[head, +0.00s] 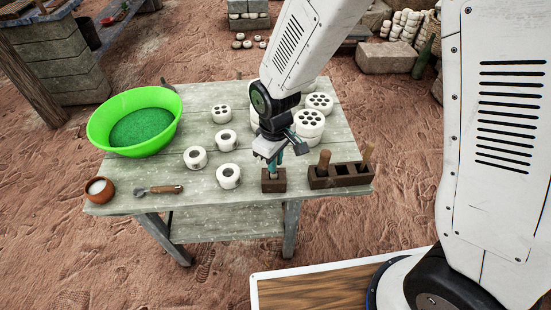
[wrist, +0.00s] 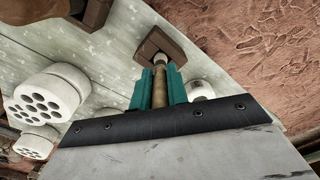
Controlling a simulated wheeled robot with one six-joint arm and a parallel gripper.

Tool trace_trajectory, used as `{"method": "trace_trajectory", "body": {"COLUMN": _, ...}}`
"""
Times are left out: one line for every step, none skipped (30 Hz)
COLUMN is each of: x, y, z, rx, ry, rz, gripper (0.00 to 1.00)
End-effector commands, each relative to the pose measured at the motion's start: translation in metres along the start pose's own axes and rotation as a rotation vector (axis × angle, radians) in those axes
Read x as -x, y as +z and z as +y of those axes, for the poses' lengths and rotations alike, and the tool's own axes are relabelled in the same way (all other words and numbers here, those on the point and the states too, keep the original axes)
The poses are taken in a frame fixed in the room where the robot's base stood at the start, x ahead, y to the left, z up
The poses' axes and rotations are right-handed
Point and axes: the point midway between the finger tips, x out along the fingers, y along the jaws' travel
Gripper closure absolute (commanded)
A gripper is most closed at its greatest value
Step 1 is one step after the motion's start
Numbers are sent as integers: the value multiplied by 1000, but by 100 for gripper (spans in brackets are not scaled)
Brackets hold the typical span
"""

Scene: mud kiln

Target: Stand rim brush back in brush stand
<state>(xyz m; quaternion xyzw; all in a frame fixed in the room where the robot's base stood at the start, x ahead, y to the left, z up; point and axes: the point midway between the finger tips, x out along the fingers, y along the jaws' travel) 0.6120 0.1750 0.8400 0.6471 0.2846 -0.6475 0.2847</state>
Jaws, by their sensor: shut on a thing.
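My gripper (head: 273,162) points down over the small dark brown brush stand (head: 273,184) at the front edge of the table. The teal fingers, also in the wrist view (wrist: 161,86), are shut on the rim brush (wrist: 160,90), a slim brown handle with a pale end. The pale end is at the opening of the brush stand (wrist: 176,38); I cannot tell how far it is inside. In the head view my fingers hide most of the brush.
A dark rack (head: 345,178) with wooden-handled tools stands close at right. White rings (head: 228,176) and holed white pieces (head: 309,124) are around my gripper. A green basin (head: 134,121), clay cup (head: 99,190) and small tool (head: 158,190) are left.

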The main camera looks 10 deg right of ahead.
Motion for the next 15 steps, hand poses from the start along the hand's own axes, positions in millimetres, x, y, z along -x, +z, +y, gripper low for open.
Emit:
{"method": "trace_trajectory", "body": {"x": -2, "y": 0, "z": 0, "rx": 0, "ry": 0, "rz": -1, "gripper": 100}}
{"method": "trace_trajectory", "body": {"x": -2, "y": 0, "z": 0, "rx": 0, "ry": 0, "rz": -1, "gripper": 100}}
{"method": "trace_trajectory", "body": {"x": -4, "y": 0, "z": 0, "rx": 0, "ry": 0, "rz": -1, "gripper": 100}}
{"method": "trace_trajectory", "body": {"x": -5, "y": 0, "z": 0, "rx": 0, "ry": 0, "rz": -1, "gripper": 100}}
{"method": "trace_trajectory", "body": {"x": -6, "y": 0, "z": 0, "rx": 0, "ry": 0, "rz": -1, "gripper": 100}}
{"method": "trace_trajectory", "body": {"x": -7, "y": 0, "z": 0, "rx": 0, "ry": 0, "rz": -1, "gripper": 100}}
{"method": "trace_trajectory", "body": {"x": -8, "y": 0, "z": 0, "rx": 0, "ry": 0, "rz": 0, "gripper": 100}}
{"method": "trace_trajectory", "body": {"x": -8, "y": 0, "z": 0, "rx": 0, "ry": 0, "rz": 0, "gripper": 100}}
{"method": "trace_trajectory", "body": {"x": -10, "y": 0, "z": 0, "rx": 0, "ry": 0, "rz": 0, "gripper": 100}}
{"method": "trace_trajectory", "body": {"x": -10, "y": 0, "z": 0, "rx": 0, "ry": 0, "rz": 0, "gripper": 100}}
{"method": "trace_trajectory", "body": {"x": -11, "y": 0, "z": 0, "rx": 0, "ry": 0, "rz": 0, "gripper": 100}}
{"method": "trace_trajectory", "body": {"x": -13, "y": 0, "z": 0, "rx": 0, "ry": 0, "rz": -1, "gripper": 100}}
{"method": "trace_trajectory", "body": {"x": -14, "y": 0, "z": 0, "rx": 0, "ry": 0, "rz": -1, "gripper": 100}}
{"method": "trace_trajectory", "body": {"x": -14, "y": 0, "z": 0, "rx": 0, "ry": 0, "rz": -1, "gripper": 100}}
{"method": "trace_trajectory", "body": {"x": -16, "y": 0, "z": 0, "rx": 0, "ry": 0, "rz": -1, "gripper": 100}}
